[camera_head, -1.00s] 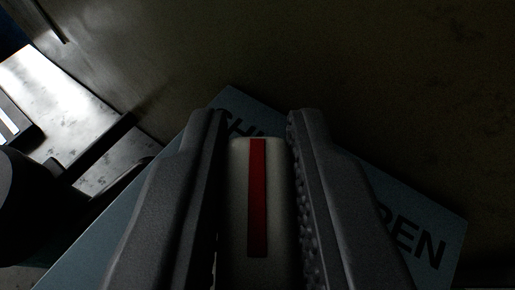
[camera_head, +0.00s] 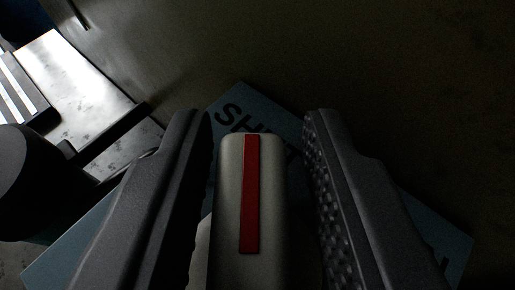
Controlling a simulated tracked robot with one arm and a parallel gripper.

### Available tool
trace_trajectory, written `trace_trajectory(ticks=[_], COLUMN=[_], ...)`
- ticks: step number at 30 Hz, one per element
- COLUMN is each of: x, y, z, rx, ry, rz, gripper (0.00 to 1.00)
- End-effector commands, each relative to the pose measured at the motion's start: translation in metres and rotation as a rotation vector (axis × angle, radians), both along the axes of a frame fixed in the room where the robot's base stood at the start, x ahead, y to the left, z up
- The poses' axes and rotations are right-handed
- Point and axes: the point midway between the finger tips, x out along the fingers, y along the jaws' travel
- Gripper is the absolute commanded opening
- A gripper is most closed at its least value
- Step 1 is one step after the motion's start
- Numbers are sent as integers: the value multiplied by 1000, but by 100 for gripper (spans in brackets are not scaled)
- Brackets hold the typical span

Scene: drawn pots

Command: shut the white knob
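The white knob (camera_head: 225,205) is a pale bar with a red stripe (camera_head: 250,195) along its top. It stands in the lower middle of the view, on a blue-grey plate (camera_head: 90,245). The plate carries the lettering "SHUT" (camera_head: 255,130), partly covered by the knob; the other lettering at the lower right is almost all hidden by a finger. The red stripe points up in the picture, towards "SHUT". My gripper (camera_head: 258,120) is open, with one finger on each side of the knob and a visible gap on both sides.
At the left are a bright metal surface (camera_head: 75,95), a dark round part (camera_head: 35,180) and a dark bar (camera_head: 110,135). A dull, dark surface (camera_head: 400,80) fills the top and right and looks bare.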

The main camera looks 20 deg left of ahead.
Motion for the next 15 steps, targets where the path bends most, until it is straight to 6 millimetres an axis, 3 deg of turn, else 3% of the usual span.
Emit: trace_trajectory(ticks=[15], x=[-9], y=[-4], z=[5], rx=[-1], ry=[-3], rz=[1], gripper=[40])
